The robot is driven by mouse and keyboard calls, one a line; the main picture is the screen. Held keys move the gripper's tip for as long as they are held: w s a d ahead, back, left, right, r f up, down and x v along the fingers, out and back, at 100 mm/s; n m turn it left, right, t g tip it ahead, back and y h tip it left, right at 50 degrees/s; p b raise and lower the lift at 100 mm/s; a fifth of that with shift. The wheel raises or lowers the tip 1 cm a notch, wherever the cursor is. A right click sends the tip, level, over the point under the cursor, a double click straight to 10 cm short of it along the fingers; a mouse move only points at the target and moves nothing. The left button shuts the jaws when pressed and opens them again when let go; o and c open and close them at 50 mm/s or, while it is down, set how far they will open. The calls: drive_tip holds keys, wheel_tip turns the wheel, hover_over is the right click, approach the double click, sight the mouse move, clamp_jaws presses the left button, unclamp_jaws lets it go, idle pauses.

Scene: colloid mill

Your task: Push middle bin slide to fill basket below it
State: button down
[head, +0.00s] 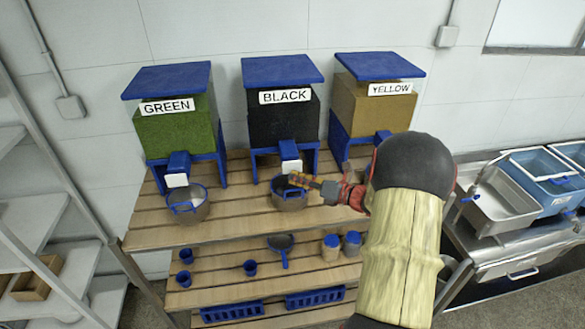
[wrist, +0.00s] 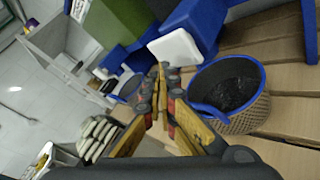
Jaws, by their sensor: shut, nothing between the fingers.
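The middle bin (head: 284,115), labelled BLACK, holds dark material under a blue lid. Its slide, a white plate (head: 291,167) under a blue spout, faces forward; it also shows in the wrist view (wrist: 176,47). The basket (head: 289,203) stands below it on the wooden shelf. In the wrist view the basket (wrist: 258,108) has a blue rim and dark, grainy material inside. My gripper (head: 294,179) is shut and empty, just in front of the slide and above the basket's rim. In the wrist view the fingertips (wrist: 160,70) are beside the slide; contact cannot be told.
The GREEN bin (head: 178,130) stands left with its own basket (head: 188,207). The YELLOW bin (head: 378,100) stands right, partly behind my arm. Lower shelves hold blue cups (head: 250,268), a scoop (head: 283,258) and jars (head: 331,247). A metal sink (head: 502,207) is at right.

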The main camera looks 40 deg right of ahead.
drive_tip(key=shift+s+a+p, duration=0.25)
drive_tip(key=shift+s+a, duration=0.2)
drive_tip(key=shift+s, duration=0.25)
drive_tip(key=shift+s+a+p, duration=0.25)
drive_tip(key=shift+s+a, duration=0.15)
drive_tip(key=shift+s, duration=0.35)
drive_tip(key=shift+s+a+p, duration=0.25)
drive_tip(key=shift+s+a, duration=0.2)
drive_tip(key=shift+s, duration=0.25)
idle(0.7)
drive_tip(key=s+n+p, duration=0.1)
drive_tip(key=n, duration=0.4)
drive_tip(key=s+a+r+n+p, duration=0.1)
drive_tip(key=n+p, duration=0.1)
drive_tip(key=n, duration=0.4)
drive_tip(key=s+a+n+p, duration=0.1)
drive_tip(key=n, duration=0.5)
drive_tip(key=shift+a+r+t, duration=0.1)
drive_tip(key=shift+r+t, duration=0.2)
